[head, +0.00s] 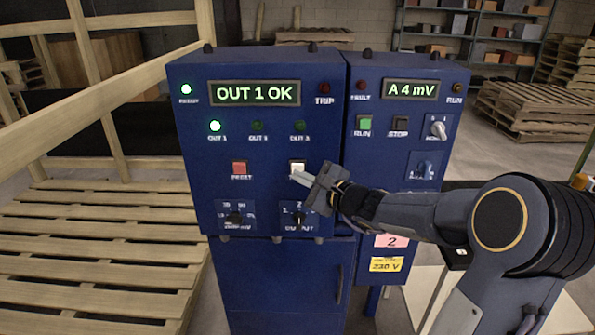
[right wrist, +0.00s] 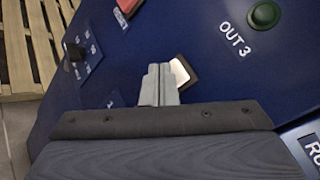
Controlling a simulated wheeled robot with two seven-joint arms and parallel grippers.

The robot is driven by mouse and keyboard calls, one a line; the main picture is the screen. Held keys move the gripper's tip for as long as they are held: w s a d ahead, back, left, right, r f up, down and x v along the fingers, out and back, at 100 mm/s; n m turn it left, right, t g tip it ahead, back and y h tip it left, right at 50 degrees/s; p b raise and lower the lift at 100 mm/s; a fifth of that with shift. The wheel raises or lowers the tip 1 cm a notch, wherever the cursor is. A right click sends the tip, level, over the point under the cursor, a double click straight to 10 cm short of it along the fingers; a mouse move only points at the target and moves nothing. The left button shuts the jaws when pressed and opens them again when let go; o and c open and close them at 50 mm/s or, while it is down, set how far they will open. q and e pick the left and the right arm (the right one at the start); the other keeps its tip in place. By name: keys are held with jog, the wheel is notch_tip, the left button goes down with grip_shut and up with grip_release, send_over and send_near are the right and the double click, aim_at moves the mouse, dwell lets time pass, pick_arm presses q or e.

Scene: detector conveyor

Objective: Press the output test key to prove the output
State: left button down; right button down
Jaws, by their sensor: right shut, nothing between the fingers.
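The blue detector cabinet (head: 265,150) stands ahead, and its display (head: 255,93) reads "OUT 1 OK". The OUT 1 lamp (head: 215,126) is lit; the OUT 2 and OUT 3 lamps (head: 300,126) are dark. The white key (head: 297,165) sits above the output selector knob (head: 298,218); its label is hidden. My right gripper (head: 298,177) is shut and empty, with its tips at the lower edge of this key. In the right wrist view, the fingertips (right wrist: 160,72) partly cover the white key (right wrist: 180,72). I cannot tell whether they touch it. My left gripper is not in view.
A red reset key (head: 239,168) and another knob (head: 235,217) are left of the white key. A second blue panel (head: 405,140) on the right shows "A 4 mV", with a green RUN key (head: 364,123). Wooden pallets (head: 90,250) lie at the left.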

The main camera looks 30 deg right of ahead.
jog(key=shift+w+d, duration=0.3)
jog(key=shift+w, duration=0.15)
dwell(0.6)
jog(key=shift+s, duration=0.1)
jog(key=shift+s+a+b, duration=0.5)
jog(key=shift+s+b, duration=0.2)
jog(key=shift+b, duration=0.05)
jog(key=s+a, duration=0.1)
jog(key=s+b, duration=0.1)
jog(key=s, duration=0.1)
jog(key=s+a+b, duration=0.1)
jog(key=shift+s+a, duration=0.15)
jog(key=shift+a, duration=0.15)
dwell(0.8)
